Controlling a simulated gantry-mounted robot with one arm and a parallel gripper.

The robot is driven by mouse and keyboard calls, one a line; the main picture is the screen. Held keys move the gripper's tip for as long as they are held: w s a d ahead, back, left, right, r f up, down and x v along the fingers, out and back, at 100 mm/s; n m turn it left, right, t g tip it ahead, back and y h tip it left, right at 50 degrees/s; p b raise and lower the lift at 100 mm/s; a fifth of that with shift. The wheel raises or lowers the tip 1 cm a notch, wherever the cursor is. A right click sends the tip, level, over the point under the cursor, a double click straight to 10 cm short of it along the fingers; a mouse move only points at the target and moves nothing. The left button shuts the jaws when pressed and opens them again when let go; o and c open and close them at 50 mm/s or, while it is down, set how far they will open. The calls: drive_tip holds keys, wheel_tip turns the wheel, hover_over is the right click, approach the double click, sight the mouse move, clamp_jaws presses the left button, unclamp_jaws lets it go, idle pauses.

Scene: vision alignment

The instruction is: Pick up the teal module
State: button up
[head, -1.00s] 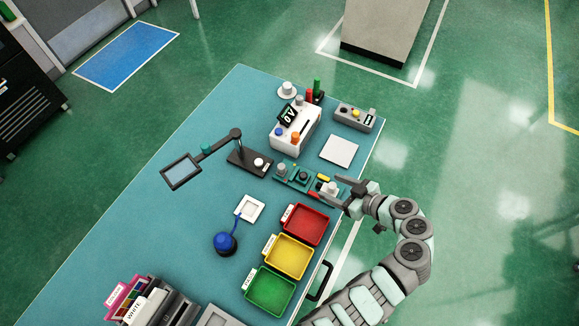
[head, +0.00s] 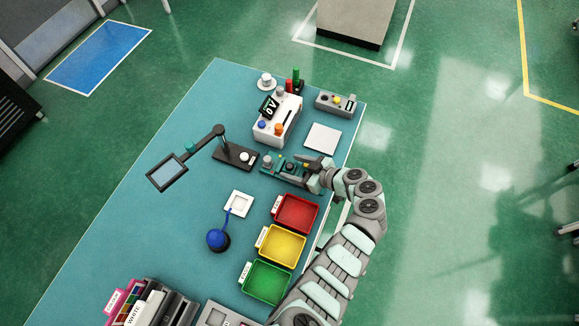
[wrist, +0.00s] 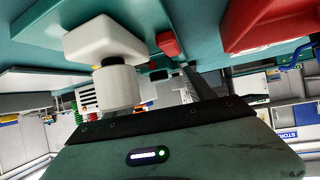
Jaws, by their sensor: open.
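A teal fixture (head: 283,172) with small grey and dark parts on it lies on the bench in the head view. Which of its parts is the teal module is too small to tell. My gripper (head: 314,168) is at the fixture's right end, with its jaws open, and hides part of it. In the wrist view a white block with a round white cylinder (wrist: 105,65) is close in front, left of my visible finger (wrist: 203,90). A small red piece (wrist: 168,44) is beside it. No object is seen held between the fingers.
Red (head: 297,213), yellow (head: 282,245) and green (head: 265,282) trays stand in front of the fixture, near my arm. A magnifier (head: 167,173) on a dark stand is to the left. A white meter box (head: 288,118) and white pad (head: 322,138) are behind.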

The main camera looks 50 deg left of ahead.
drive_tip(key=shift+a+f, duration=0.1)
drive_tip(key=shift+a, duration=0.2)
drive_tip(key=shift+c, duration=0.2)
clamp_jaws()
idle(0.3)
